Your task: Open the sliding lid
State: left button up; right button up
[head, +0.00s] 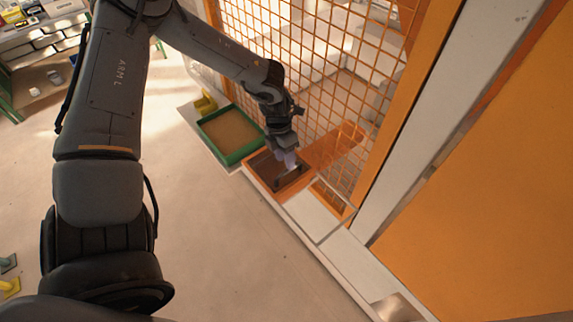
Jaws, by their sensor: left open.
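An orange-rimmed box (262,182) with a dark brown top stands on the white ledge in front of the orange mesh. A small dark bar, perhaps a handle, shows on that top below my fingers. A flat pale panel (313,213) adjoins the box on its right. I cannot tell which of these surfaces is the sliding lid. My left gripper (289,163) points down over the dark top, with its pale fingers open. Whether they touch the bar is too small to tell. My right gripper is not in view.
A green-rimmed tray (228,159) with a tan inside sits left of the box, with a yellow object (205,103) behind it. The orange mesh fence (310,60) rises close behind. A large orange panel (480,180) stands at right. The floor in front is clear.

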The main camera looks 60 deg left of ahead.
pick_arm(q)
jog(key=shift+d+f, duration=0.2)
jog(key=shift+f, duration=0.75)
jog(key=shift+d+f, duration=0.15)
jog(key=shift+f, duration=0.8)
grip_shut()
